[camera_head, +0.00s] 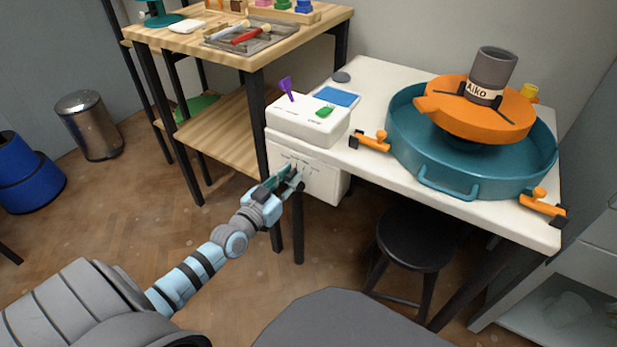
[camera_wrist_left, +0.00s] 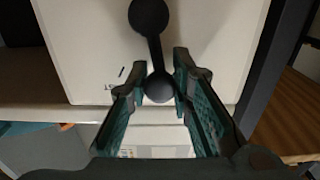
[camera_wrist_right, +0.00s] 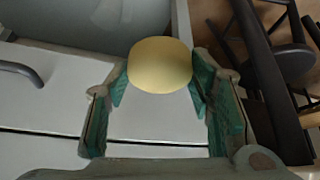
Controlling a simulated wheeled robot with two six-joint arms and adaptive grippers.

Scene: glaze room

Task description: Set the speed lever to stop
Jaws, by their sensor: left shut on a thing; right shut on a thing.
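The white control box (camera_head: 318,178) hangs at the left end of the white table, its front face towards me. In the left wrist view the black speed lever (camera_wrist_left: 155,50) has a round hub at the top and a round knob at its lower end. My left gripper (camera_head: 291,177) is shut on the knob, one finger on each side; it also shows in the left wrist view (camera_wrist_left: 162,78). A tick and small, partly hidden lettering sit left of the knob. My right gripper (camera_wrist_right: 160,78) is shut on a pale yellow rounded thing (camera_wrist_right: 160,62), and is outside the head view.
A black stool (camera_head: 420,240) stands below.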

